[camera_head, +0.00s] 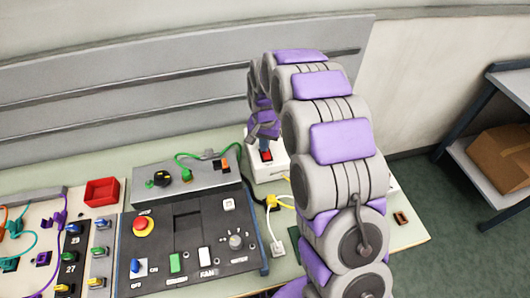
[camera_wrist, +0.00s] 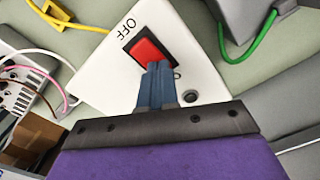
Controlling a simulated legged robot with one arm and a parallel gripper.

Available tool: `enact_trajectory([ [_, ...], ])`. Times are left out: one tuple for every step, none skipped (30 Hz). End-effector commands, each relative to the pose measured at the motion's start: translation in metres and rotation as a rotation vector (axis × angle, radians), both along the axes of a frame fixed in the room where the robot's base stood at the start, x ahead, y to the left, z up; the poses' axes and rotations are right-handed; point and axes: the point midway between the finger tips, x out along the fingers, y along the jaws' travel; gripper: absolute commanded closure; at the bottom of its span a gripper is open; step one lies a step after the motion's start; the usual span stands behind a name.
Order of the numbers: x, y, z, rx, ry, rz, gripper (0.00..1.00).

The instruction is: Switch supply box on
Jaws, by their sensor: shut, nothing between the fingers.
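The supply box (camera_head: 268,171) is a white box with a red rocker switch (camera_head: 266,155), standing at the back of the bench. In the wrist view the white box (camera_wrist: 107,68) fills the middle, with the red switch (camera_wrist: 148,50) and the word OFF at its upper left end. My gripper (camera_wrist: 156,72) is shut and empty, its blue fingertips at the lower edge of the red switch. I cannot tell whether they touch it. In the head view my gripper (camera_head: 265,143) is just above the switch, partly behind my arm.
A control panel (camera_head: 187,243) with a red emergency button (camera_head: 144,226) lies left of the box. A grey unit (camera_head: 187,180) with a green cable (camera_head: 187,163) stands behind it. A yellow cable (camera_head: 271,202) lies in front of the box. A shelf (camera_head: 485,165) holds a cardboard box (camera_head: 503,158) at right.

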Motion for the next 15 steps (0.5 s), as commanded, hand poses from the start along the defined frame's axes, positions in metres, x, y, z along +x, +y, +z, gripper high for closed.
enact_trajectory([
  [-0.001, 0.000, -0.001, -0.001, 0.003, 0.000, 1.00],
  [-0.001, 0.000, 0.000, -0.001, 0.003, 0.000, 1.00],
  [-0.001, 0.000, 0.002, -0.001, 0.003, 0.000, 1.00],
  [0.000, 0.000, 0.004, -0.001, 0.003, 0.000, 1.00],
  [0.000, 0.000, 0.006, -0.001, 0.001, 0.000, 1.00],
  [0.000, 0.000, 0.009, -0.001, 0.001, 0.000, 1.00],
  [0.000, 0.000, 0.011, -0.001, 0.000, 0.000, 1.00],
  [0.000, 0.000, 0.014, 0.000, -0.001, 0.000, 1.00],
  [0.000, 0.000, 0.017, 0.000, -0.001, 0.000, 1.00],
  [0.000, 0.000, 0.020, 0.000, -0.001, 0.000, 1.00],
  [0.000, 0.000, 0.022, 0.000, -0.002, 0.000, 1.00],
  [0.000, 0.000, 0.025, 0.000, -0.002, 0.000, 1.00],
  [0.000, 0.000, 0.027, 0.000, -0.002, 0.000, 1.00],
  [0.000, 0.000, 0.029, 0.000, -0.002, 0.000, 1.00],
  [0.000, 0.000, 0.032, 0.001, -0.001, 0.000, 1.00],
])
